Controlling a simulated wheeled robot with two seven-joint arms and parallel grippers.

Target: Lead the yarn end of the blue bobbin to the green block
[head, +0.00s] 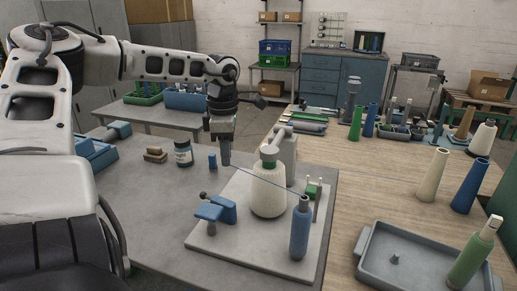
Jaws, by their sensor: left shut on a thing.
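My left gripper (226,160) points down above the back left part of the pale board (228,252). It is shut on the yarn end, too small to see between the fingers. A thin blue yarn (262,178) runs from it, past the white cone (268,195), down right to the top of the blue bobbin (299,232). The blue bobbin stands upright near the board's right side. The green block (312,189) is just behind the bobbin's top, by a small upright post, partly hidden. My gripper is left of the green block and apart from it. My right gripper is not in view.
A blue clamp-like part (215,209) lies on the board's left. A dark jar (183,153) and a small blue piece (212,161) stand behind the board. A grey-blue tray (405,268) and a green bobbin (468,258) are at the right.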

